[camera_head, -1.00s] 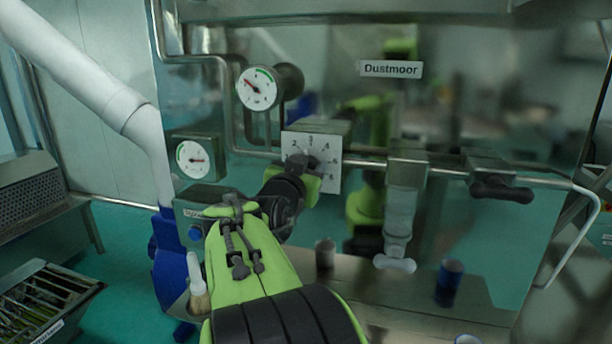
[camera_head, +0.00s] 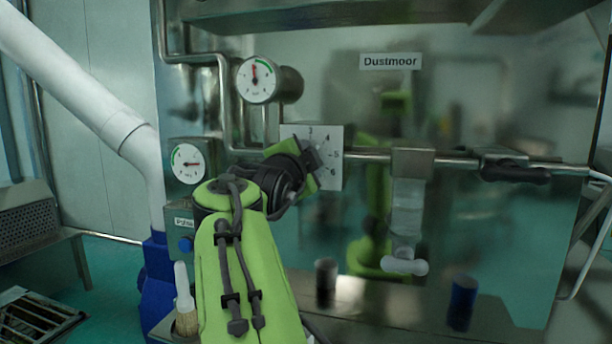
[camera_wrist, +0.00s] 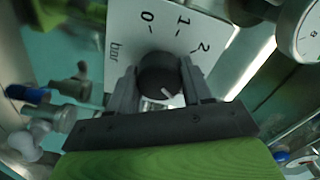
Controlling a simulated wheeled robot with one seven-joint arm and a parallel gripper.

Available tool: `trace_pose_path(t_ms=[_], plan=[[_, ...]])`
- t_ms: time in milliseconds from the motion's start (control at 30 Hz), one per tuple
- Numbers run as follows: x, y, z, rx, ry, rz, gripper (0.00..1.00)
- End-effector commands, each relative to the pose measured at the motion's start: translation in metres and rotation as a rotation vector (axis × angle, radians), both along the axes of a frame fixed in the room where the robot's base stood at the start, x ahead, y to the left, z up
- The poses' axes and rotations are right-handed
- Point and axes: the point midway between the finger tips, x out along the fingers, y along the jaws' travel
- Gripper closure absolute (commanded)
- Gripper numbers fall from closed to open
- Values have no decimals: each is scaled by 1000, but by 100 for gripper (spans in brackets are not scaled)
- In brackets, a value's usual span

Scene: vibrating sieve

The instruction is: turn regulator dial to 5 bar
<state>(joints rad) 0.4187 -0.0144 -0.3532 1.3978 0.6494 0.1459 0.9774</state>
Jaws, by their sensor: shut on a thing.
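The regulator dial plate (camera_head: 333,146) is a white square with numbers, fixed on the pipe in the head view. Its marks 3 to 6 show there. In the wrist view the plate (camera_wrist: 130,35) shows 0, 1, 2 and "bar". The dark round knob (camera_wrist: 160,75) sits between the fingers of my gripper (camera_wrist: 157,92), which is shut on it. A white line on the knob shows near its lower edge. In the head view my gripper (camera_head: 312,163) covers the knob, so its setting cannot be read there.
A lower gauge (camera_head: 187,164) is on the left panel, above a blue button (camera_head: 186,244). Right of the dial are a clear hanging valve (camera_head: 405,225) and a dark handle (camera_head: 515,172) on the pipe. A brush (camera_head: 185,305) stands at lower left.

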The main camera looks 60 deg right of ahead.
Motion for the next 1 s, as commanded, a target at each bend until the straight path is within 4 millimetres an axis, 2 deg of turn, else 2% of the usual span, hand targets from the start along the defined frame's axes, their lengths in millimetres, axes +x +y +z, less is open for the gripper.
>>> trace_pose_path(t_ms=[600,1000], plan=[[-2,-1,-3,86,-557,-3,81],[-2,-1,-4,123,-769,-6,81]])
